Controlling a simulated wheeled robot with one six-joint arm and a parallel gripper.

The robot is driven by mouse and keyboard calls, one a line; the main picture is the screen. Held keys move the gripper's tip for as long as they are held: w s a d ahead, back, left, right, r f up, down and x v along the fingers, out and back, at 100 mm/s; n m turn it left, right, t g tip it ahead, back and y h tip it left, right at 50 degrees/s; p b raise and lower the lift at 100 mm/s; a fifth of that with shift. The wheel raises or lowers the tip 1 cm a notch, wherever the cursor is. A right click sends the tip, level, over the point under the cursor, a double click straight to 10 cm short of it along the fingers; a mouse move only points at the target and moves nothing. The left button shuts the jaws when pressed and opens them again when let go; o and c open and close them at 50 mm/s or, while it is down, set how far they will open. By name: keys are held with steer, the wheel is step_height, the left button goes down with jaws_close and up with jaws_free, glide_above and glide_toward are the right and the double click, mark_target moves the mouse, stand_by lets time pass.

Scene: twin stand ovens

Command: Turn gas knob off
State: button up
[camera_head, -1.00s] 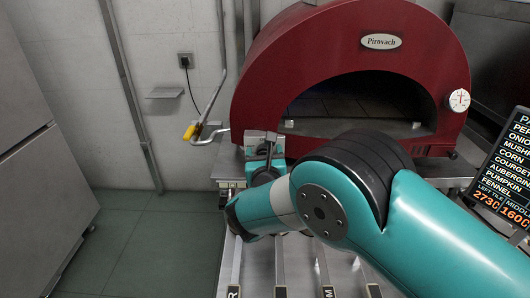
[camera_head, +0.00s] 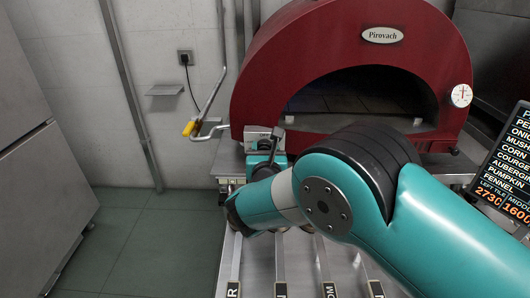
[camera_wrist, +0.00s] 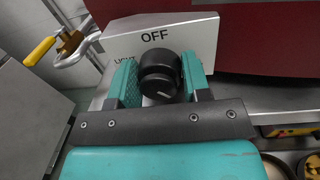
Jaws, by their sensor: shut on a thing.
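The black gas knob (camera_wrist: 158,72) sits on a light grey panel (camera_wrist: 203,40) in the wrist view. The panel reads OFF above the knob, and a label at its left, partly covered by a finger, seems to read LIGHT. A short pale mark shows on the knob's lower part. My gripper (camera_wrist: 160,80) has its teal fingers on either side of the knob and is shut on it. In the head view my gripper (camera_head: 264,150) is at the panel beside the oven's lower left corner, and the knob is hidden there.
The red oven (camera_head: 260,85) stands just right of the panel, with a round dial (camera_head: 461,95) at its right. A pipe with a yellow handle (camera_head: 189,128) is on the left near the wall. A menu screen (camera_head: 508,170) is at the right. The left floor is clear.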

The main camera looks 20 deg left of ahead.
steer(key=m+b, duration=0.1)
steer(key=m, duration=0.1)
steer(key=m+b, duration=0.4)
steer(key=shift+f, duration=0.25)
steer(key=m+b, duration=0.4)
steer(key=m, duration=0.2)
steer(key=shift+t+b, duration=0.3)
steer(key=shift+b, duration=0.05)
steer(key=m+h+b, duration=0.1)
steer(key=m+b, duration=0.4)
steer(key=m, duration=0.1)
steer(key=shift+f, duration=0.15)
steer(key=m+b, duration=0.5)
steer(key=shift+m, duration=0.3)
steer(key=m+h+b, duration=0.1)
steer(key=m+b, duration=0.4)
steer(key=shift+m, duration=0.4)
steer(key=m+b, duration=0.5)
steer(key=shift+m, duration=0.3)
steer(key=m+b, duration=0.4)
steer(key=m, duration=0.2)
steer(key=shift+a, duration=0.1)
steer(key=m+b, duration=0.3)
steer(key=m, duration=0.1)
steer(key=shift+m+g, duration=0.3)
steer(key=shift+g, duration=0.1)
